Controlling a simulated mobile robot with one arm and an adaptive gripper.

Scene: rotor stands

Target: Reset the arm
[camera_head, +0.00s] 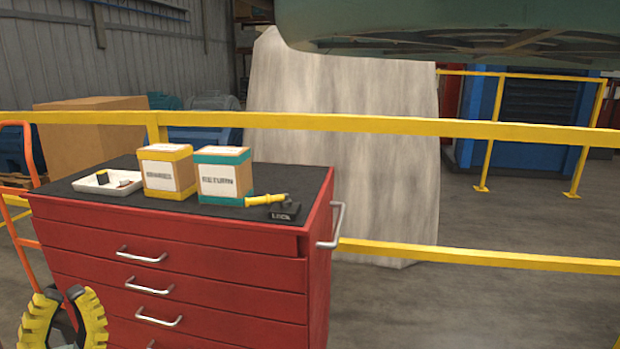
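My gripper (66,318) is at the lower left of the head camera view, in front of the red tool cabinet (200,262). Its two yellow, ribbed fingers with dark inner parts stand apart with a gap between them, and I see nothing held there. The wrist below it is mostly cut off by the bottom edge of the picture.
A yellow railing (400,126) runs behind. Grey floor is open at right.

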